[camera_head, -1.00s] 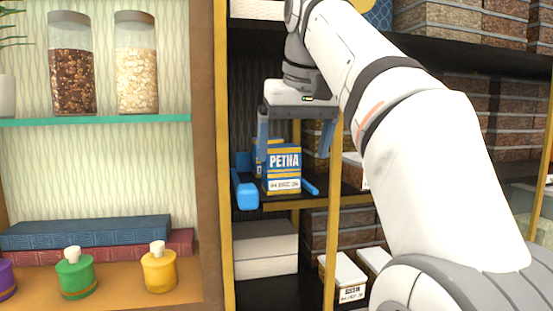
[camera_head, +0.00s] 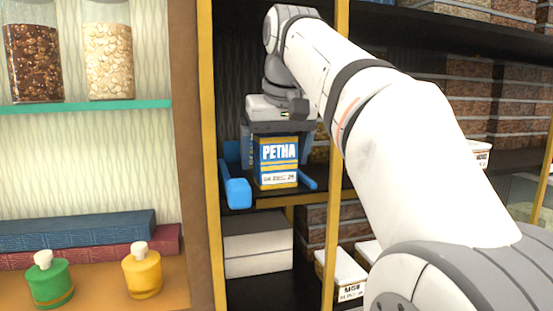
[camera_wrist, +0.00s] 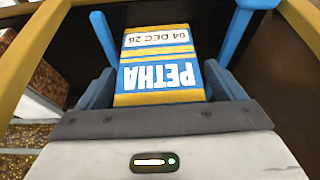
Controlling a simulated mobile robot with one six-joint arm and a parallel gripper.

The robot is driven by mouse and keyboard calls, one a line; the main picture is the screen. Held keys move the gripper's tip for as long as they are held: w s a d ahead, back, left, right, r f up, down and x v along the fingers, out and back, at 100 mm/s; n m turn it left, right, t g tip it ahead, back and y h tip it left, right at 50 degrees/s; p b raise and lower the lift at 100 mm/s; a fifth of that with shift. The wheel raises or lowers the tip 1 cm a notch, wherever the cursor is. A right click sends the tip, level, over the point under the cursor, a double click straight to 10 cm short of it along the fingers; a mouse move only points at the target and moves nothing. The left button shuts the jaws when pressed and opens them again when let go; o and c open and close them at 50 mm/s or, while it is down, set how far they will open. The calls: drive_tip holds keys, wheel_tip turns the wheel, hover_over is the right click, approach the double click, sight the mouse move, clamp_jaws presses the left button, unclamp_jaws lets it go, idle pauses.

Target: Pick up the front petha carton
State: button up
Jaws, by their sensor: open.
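The front petha carton (camera_head: 278,162) is blue, yellow and white, with PETHA and a date label on its face. It stands upright on a dark shelf with a yellow front edge. My gripper (camera_head: 280,142) is open, right above the carton and reaching down around it. In the wrist view the carton (camera_wrist: 160,62) lies between the two fingers of my gripper (camera_wrist: 158,88), with no closed grip visible. Any carton behind it is hidden.
A blue rail with a thick rounded end (camera_head: 237,192) stands left of the carton, and a thinner blue rail (camera_head: 308,183) is at its right. A yellow post (camera_head: 333,230) rises close on the right. White boxes (camera_head: 257,240) sit on the shelf below.

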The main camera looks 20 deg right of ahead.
drive_tip(key=shift+w+f, duration=0.25)
drive_tip(key=shift+f, duration=0.45)
drive_tip(key=c, duration=1.2)
